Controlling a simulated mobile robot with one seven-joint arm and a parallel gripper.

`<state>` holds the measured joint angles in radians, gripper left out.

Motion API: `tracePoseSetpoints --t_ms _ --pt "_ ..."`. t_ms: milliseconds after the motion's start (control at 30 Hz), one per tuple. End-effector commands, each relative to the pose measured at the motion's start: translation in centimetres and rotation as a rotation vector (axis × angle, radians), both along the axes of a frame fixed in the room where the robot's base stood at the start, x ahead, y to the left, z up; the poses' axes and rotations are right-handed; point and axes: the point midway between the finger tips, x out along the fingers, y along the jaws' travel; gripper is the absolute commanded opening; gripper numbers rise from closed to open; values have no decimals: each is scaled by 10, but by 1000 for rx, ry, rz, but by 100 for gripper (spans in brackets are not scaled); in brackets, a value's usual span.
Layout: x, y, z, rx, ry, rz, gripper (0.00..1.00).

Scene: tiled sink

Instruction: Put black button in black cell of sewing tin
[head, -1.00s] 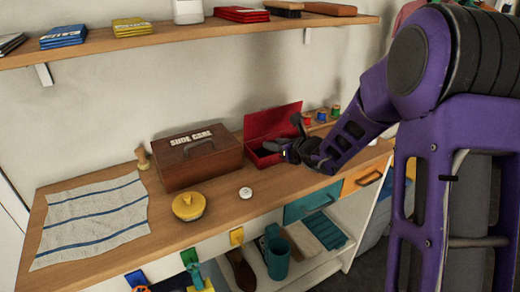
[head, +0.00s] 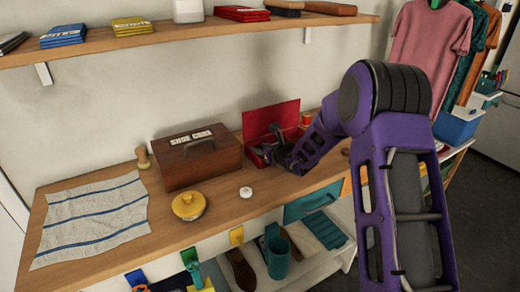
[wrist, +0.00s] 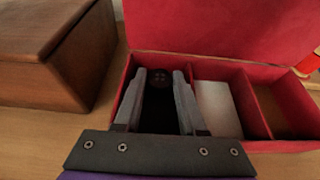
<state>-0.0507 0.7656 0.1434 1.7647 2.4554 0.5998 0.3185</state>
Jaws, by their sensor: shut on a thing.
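The red sewing tin (head: 284,117) stands open on the bench beside the wooden shoe care box, its lid raised at the back. In the wrist view the tin (wrist: 221,71) shows a black cell (wrist: 158,118) at left, a white cell (wrist: 217,108) in the middle and a brownish cell (wrist: 283,112) at right. My gripper (wrist: 160,76) is over the black cell, shut on the dark round button (wrist: 159,79) between its fingertips. The button's height above the cell floor is hard to tell. In the head view my gripper (head: 271,151) hides the tin's front.
The shoe care box (head: 200,157) stands close at the tin's left. A small white round thing (head: 246,192) and a yellow lidded pot (head: 188,205) sit in front. A striped cloth (head: 90,220) lies at left. A red spool (head: 306,117) is at the tin's right. A shelf (head: 170,40) hangs above.

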Motion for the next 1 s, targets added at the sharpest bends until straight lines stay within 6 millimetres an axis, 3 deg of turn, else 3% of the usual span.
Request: tracePoseSetpoints --t_ms 200,233,300,667,1000 --pt "1 1 0 1 -3 0 0" --pt "1 1 0 1 -3 0 43" --pt "1 1 0 1 -3 0 52" --pt "-6 -5 4 0 -2 -1 52" --pt "-58 -41 31 -1 -3 -2 52"
